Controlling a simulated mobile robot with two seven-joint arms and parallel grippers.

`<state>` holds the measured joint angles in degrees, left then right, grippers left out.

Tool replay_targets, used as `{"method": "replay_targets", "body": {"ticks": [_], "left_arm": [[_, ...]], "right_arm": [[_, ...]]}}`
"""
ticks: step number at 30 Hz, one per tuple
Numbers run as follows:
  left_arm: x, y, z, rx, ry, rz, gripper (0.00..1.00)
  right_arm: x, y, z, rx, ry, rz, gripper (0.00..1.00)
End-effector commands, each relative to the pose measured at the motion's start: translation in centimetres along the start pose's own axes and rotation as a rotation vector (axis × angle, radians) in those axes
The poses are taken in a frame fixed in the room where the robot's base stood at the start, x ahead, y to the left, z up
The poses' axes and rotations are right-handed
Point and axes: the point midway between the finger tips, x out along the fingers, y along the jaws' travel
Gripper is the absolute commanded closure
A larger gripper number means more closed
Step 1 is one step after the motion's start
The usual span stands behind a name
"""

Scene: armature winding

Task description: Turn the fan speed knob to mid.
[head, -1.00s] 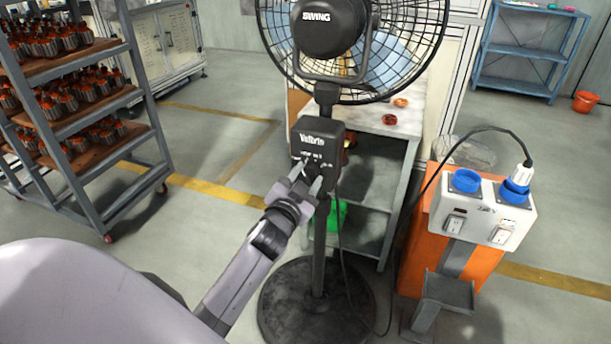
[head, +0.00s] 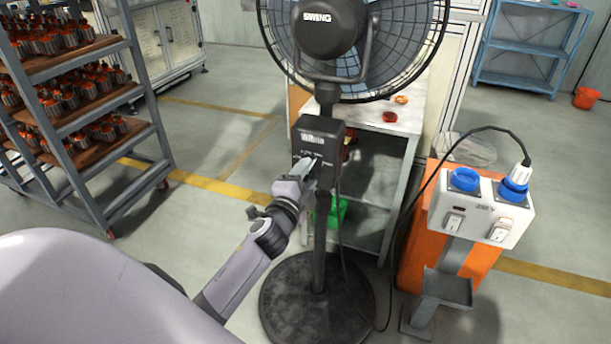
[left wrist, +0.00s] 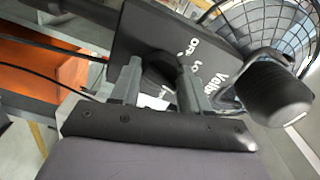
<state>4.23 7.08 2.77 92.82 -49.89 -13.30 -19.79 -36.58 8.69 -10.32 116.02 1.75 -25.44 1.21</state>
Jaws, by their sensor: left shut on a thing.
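The pedestal fan's black control box (head: 322,136) faces me in the middle of the head view, upright on its pole. The fan speed knob (left wrist: 158,70) is a dark round piece on the box's face, partly hidden between the fingers in the left wrist view. My left gripper (head: 306,172) is at the front of the box. In the left wrist view my left gripper (left wrist: 160,82) has one finger on each side of the knob and is shut on it. The knob's pointer is hidden, so its setting cannot be read. My right gripper is not in view.
The fan head (head: 345,40) is above the box and its round base (head: 316,300) is on the floor. A power box (head: 480,208) on an orange stand is at the right, with a cable plugged in. A shelf rack (head: 85,110) stands at the left.

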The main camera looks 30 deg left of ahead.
Motion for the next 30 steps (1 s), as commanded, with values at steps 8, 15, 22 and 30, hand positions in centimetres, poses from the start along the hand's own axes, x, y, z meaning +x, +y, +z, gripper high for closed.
{"method": "replay_targets", "body": {"ticks": [8, 15, 22, 30], "left_arm": [[0.0, -0.02, -0.04, 0.067, 0.002, 0.0, 0.85], [0.01, -0.02, -0.04, 0.074, 0.002, 0.0, 0.85], [0.01, -0.03, -0.04, 0.073, 0.001, 0.0, 0.48], [0.01, -0.03, -0.02, 0.072, 0.001, 0.0, 0.3]], "right_arm": [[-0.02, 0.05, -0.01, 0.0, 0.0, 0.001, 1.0], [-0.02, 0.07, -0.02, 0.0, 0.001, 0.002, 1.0], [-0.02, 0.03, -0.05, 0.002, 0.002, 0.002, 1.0], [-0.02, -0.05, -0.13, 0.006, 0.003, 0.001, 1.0]]}}
